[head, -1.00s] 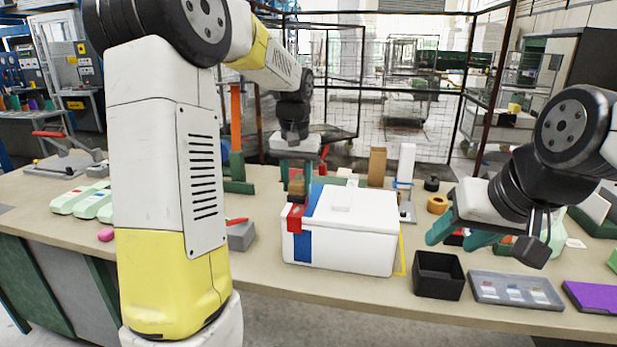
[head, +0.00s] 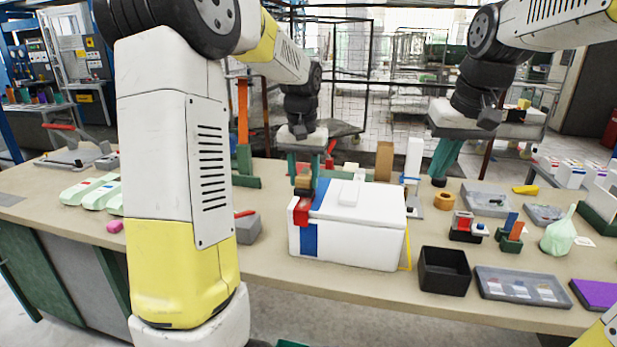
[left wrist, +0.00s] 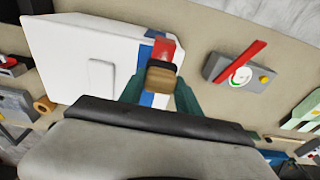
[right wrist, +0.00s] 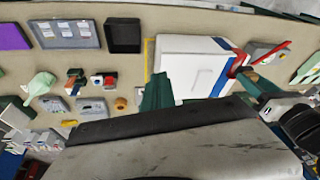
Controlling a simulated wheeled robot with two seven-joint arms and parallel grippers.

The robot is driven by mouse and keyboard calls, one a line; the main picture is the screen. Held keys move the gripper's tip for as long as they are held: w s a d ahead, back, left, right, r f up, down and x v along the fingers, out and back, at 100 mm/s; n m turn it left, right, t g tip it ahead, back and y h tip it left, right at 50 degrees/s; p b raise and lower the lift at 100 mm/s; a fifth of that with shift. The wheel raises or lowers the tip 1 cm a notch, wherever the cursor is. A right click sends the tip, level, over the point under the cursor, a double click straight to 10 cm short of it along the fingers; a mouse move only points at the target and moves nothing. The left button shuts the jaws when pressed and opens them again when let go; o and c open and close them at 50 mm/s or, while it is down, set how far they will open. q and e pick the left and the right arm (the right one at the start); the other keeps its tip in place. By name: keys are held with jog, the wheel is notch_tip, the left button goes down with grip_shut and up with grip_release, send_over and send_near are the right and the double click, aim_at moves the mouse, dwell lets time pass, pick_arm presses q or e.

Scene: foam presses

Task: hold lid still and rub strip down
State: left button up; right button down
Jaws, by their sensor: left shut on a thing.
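A white foam box (head: 345,245) with a white lid (head: 375,200) stands near the table's front edge; the lid looks seated. A blue strip (head: 309,240) crosses the lid's left end and runs down the front face. My left gripper (head: 303,178) is shut on a wooden-handled tool with a red end (head: 300,212). The red end is at the lid's left end beside the strip; I cannot tell whether it touches. The tool also shows in the left wrist view (left wrist: 161,76).
A black bin (head: 443,272) and a grey tray (head: 520,288) lie right of the box. A grey device with a red lever (left wrist: 238,72) is close left of the box.

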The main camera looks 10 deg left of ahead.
jog(key=w+a+f+n+g, duration=0.1)
jog(key=w+a+f+g, duration=0.15)
jog(key=w, duration=0.85)
jog(key=n+h, duration=0.2)
send_over(388, 196)
jog(key=shift+g, duration=0.35)
notch_tip(388, 196, down, 6)
jog(key=shift+s+r, duration=0.1)
jog(key=shift+w+f, duration=0.2)
jog(key=shift+f, duration=2.65)
jog(key=shift+f, duration=0.55)
jog(key=shift+s+f, duration=0.1)
jog(key=shift+f, duration=0.25)
pick_arm(q)
jog(key=o, duration=0.5)
jog(key=c, duration=0.5)
